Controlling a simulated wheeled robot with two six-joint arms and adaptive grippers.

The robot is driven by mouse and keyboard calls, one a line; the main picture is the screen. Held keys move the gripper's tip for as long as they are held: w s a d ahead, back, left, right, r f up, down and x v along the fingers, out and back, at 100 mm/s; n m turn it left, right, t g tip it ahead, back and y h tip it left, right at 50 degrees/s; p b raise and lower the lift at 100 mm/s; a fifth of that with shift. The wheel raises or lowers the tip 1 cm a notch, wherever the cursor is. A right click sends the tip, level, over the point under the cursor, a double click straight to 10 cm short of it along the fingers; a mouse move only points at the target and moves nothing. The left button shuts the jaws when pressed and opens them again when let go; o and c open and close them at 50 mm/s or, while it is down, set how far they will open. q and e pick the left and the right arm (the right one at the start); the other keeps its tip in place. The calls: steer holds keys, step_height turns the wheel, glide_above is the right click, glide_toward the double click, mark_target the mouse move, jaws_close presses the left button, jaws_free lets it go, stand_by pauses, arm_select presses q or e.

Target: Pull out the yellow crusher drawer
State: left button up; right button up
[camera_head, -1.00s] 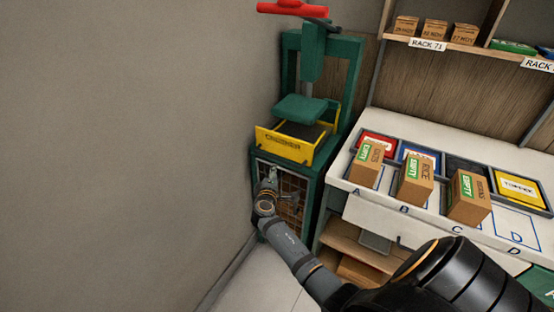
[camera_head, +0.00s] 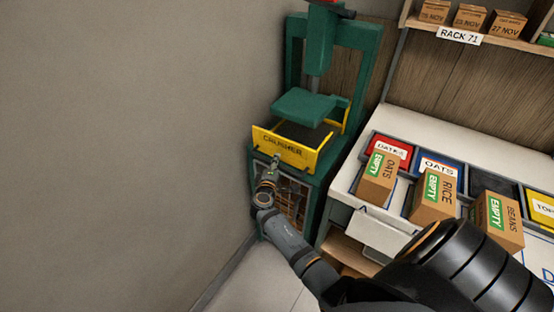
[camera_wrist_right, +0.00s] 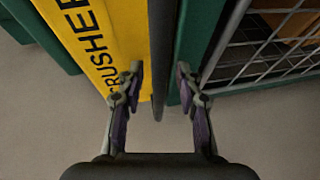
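The yellow crusher drawer (camera_head: 312,158) sits in the green press, its front facing the grey wall side and lettered CRUSHER. Its front and dark inside show below the green press plate (camera_head: 305,104). My right gripper (camera_head: 274,164) is at the lower edge of the drawer front. In the right wrist view my right gripper (camera_wrist_right: 160,92) is open, its fingers apart. The yellow drawer front (camera_wrist_right: 100,45) lies at the left finger. A dark bar (camera_wrist_right: 159,60) runs between the fingers; I cannot tell whether they touch it. My left gripper is not in view.
A mesh cage (camera_head: 293,203) is under the drawer. A plain wall (camera_head: 120,130) stands close on the left. A white counter (camera_head: 420,125) with boxes and coloured bins stands on the right, below a shelf rack (camera_head: 405,22).

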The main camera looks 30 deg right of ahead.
steer(key=shift+s, duration=0.1)
jaws_close()
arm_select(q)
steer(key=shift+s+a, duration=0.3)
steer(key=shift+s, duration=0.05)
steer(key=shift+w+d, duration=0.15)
arm_select(e)
steer(key=shift+a, duration=0.1)
